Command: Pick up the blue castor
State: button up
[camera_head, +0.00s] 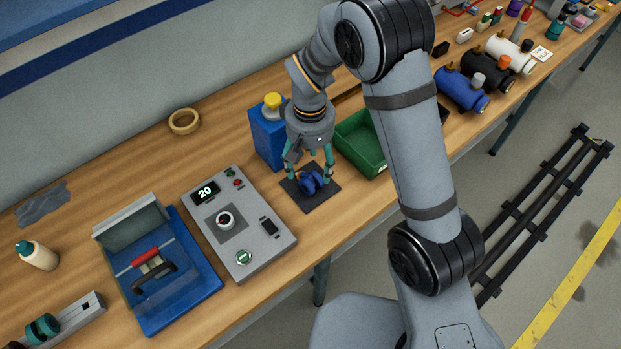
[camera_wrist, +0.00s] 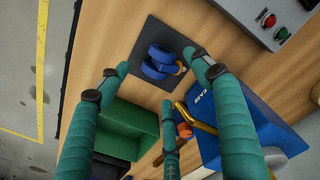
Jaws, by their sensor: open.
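The blue castor (camera_head: 310,183) lies on a dark square mat (camera_head: 322,200) on the wooden bench. In the wrist view the castor (camera_wrist: 164,60) shows its blue wheels and a small orange part, on the same dark mat (camera_wrist: 142,87). My gripper (camera_head: 309,164) points down just above the castor. Its teal fingers are spread apart around the castor's position, and nothing is held between them. In the wrist view the fingertips (camera_wrist: 152,87) frame the castor's near side, apart from each other.
A blue box with a yellow top (camera_head: 268,138) stands close behind my gripper. A green bin (camera_head: 358,150) is close on the right. A grey control box (camera_head: 265,238) reading 20 and a blue fixture (camera_head: 188,285) stand to the left.

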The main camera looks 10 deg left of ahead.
aim_at(309, 177)
jog(key=shift+w+a+f+p, duration=0.1)
jog(key=shift+f+p, duration=0.5)
jog(key=shift+f, duration=0.8)
jog(key=shift+w+a+f+p, duration=0.1)
jog(key=shift+f+p, duration=0.5)
jog(key=shift+f, duration=0.8)
jog(key=shift+d, duration=0.1)
jog(key=shift+c, duration=0.7)
grip_shut()
